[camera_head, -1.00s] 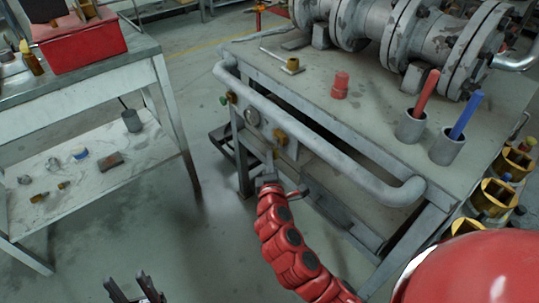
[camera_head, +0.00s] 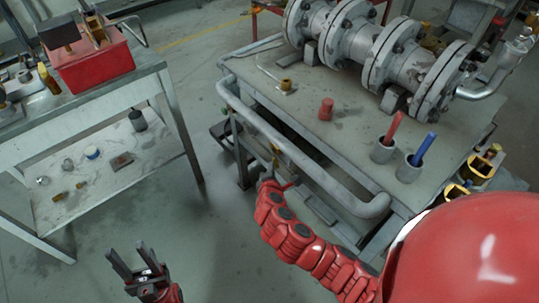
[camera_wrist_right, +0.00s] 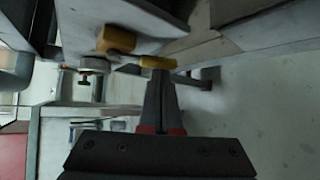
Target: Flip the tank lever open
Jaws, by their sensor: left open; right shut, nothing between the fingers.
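A yellow lever (camera_wrist_right: 158,62) shows in the right wrist view, beside a larger yellow fitting (camera_wrist_right: 115,40) under the bench edge. In the head view a small yellow part (camera_head: 276,152) shows below the bench rail. My right gripper (camera_wrist_right: 163,80) is shut and empty, with its fingertips right at the lever's end; I cannot tell whether they touch it. In the head view my right gripper (camera_head: 272,177) is small and partly hidden at the bench's front. My left gripper (camera_head: 135,264) is open and empty, over the floor at the lower left.
A grey bench (camera_head: 345,148) carries a flanged pipe assembly (camera_head: 385,55), a red piece (camera_head: 326,109) and cups with red and blue sticks. A grey rail (camera_head: 300,160) runs along its front. A side table (camera_head: 80,103) with a red box (camera_head: 95,65) stands left. Floor between is clear.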

